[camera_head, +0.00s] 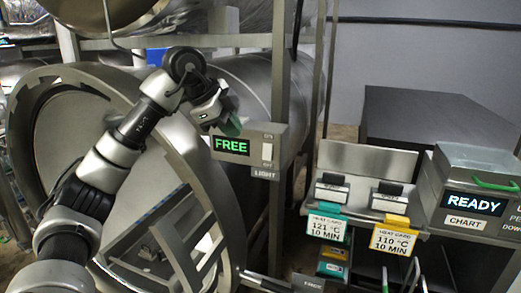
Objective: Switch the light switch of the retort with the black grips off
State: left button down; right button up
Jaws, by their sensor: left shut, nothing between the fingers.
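The light switch (267,152) is a small white rocker on a grey box (251,167) with a green FREE display (231,146) and a LIGHT label below. My left gripper (230,126) is shut and empty, just above the display and to the left of the switch. Whether its tips touch the box I cannot tell. The black grips are not clearly visible. My right gripper is not in view.
A steel rack (368,162) right of the box holds several cards, including a teal-topped card (326,226) and a yellow-topped card (393,238). A grey unit with a READY display (473,204) and green handle stands at right. A frame post (279,70) rises behind the switch box.

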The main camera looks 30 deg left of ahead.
aim_at(261, 153)
pick_arm(q)
jog(key=p+x, duration=0.2)
jog(key=x, duration=0.2)
jog(key=w+p+x, duration=0.1)
jog(key=p+x, duration=0.1)
jog(key=x, duration=0.1)
jog(key=w+r+p+x, duration=0.1)
jog(key=p+x, duration=0.1)
jog(key=x, duration=0.2)
jog(key=shift+w+a+f, duration=0.2)
jog(key=shift+a, duration=0.1)
jog(key=shift+w+a+f+p, duration=0.15)
jog(key=shift+w+f+p, duration=0.2)
jog(key=shift+w, duration=0.3)
